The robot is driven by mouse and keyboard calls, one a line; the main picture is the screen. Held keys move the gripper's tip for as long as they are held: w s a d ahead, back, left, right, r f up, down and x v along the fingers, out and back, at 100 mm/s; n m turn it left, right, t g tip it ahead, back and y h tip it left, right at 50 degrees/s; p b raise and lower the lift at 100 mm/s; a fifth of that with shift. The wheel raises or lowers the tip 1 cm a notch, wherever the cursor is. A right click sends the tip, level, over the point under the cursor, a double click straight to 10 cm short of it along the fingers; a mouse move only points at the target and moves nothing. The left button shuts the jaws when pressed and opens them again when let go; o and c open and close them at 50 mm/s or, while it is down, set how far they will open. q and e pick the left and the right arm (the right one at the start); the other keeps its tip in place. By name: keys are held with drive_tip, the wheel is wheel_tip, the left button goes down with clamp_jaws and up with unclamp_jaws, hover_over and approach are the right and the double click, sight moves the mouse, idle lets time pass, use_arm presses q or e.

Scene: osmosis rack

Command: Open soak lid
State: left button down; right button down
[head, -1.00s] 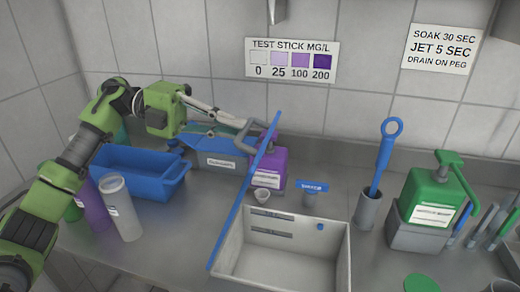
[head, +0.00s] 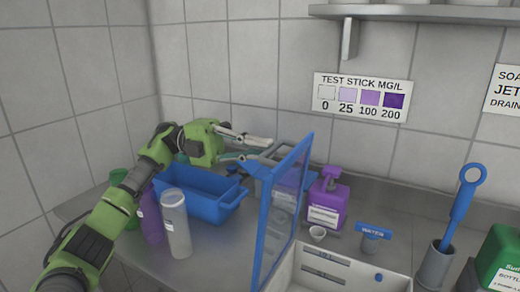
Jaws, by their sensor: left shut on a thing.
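The soak lid (head: 264,225) is a clear panel in a blue frame. It stands raised, nearly upright, at the left side of the white soak basin (head: 345,262). The basin's top is uncovered to the right of the lid, and its lower part is cut off by the picture's edge. My left gripper (head: 262,146) is at the lid's upper left side, shut on the lid's grey handle (head: 279,150). The frame partly hides the grip. My right gripper is not in view.
A blue tub (head: 215,212), a clear bottle (head: 176,225) and a purple bottle (head: 152,218) stand left of the lid. A purple pump bottle (head: 327,200), small cup (head: 317,233) and blue-topped WATER item (head: 373,235) stand behind the basin. A blue-handled tool (head: 461,205) stands at right.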

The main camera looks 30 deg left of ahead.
use_arm(q)
drive_tip(key=c, duration=2.1)
unclamp_jaws()
drive_tip(key=shift+c, duration=0.2)
drive_tip(key=a+f, duration=0.1)
drive_tip(key=a, duration=1.1)
